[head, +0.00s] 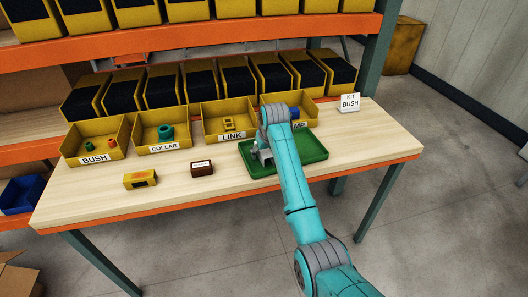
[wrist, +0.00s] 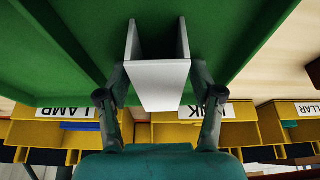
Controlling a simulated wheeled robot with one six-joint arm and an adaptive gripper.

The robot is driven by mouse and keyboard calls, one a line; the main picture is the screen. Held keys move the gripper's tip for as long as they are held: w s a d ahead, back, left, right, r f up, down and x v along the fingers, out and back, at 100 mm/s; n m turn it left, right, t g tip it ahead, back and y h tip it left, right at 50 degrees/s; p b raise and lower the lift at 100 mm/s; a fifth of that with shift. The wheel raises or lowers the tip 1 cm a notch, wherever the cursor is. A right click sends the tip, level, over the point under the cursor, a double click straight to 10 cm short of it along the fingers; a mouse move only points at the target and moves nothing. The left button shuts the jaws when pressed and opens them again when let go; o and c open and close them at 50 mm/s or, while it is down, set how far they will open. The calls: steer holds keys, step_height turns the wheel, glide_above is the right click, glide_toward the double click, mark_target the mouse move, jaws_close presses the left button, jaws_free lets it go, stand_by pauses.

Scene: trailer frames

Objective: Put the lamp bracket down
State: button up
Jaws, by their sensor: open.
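The lamp bracket (wrist: 160,84) is a pale grey, U-shaped piece in the wrist view, over the floor of the green tray (wrist: 60,45). My gripper (wrist: 157,76) has its two dark fingers on either side of the bracket. They are open; a narrow gap shows beside them, though the fingertips are partly hidden. In the head view my gripper (head: 261,155) is low over the left part of the green tray (head: 314,148), where a bit of grey shows at the fingers. The exact contact between bracket and tray floor is hidden.
Yellow bins stand behind the tray: BUSH (head: 70,150), COLLAR (head: 142,142), LINK (head: 212,130), and one partly hidden by my arm. A yellow box (head: 140,179) and brown box (head: 202,168) lie left of the tray. A KIT BUSH sign (head: 349,103) stands right.

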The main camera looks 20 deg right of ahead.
steer(key=v, duration=1.2)
steer(key=shift+r, duration=0.15)
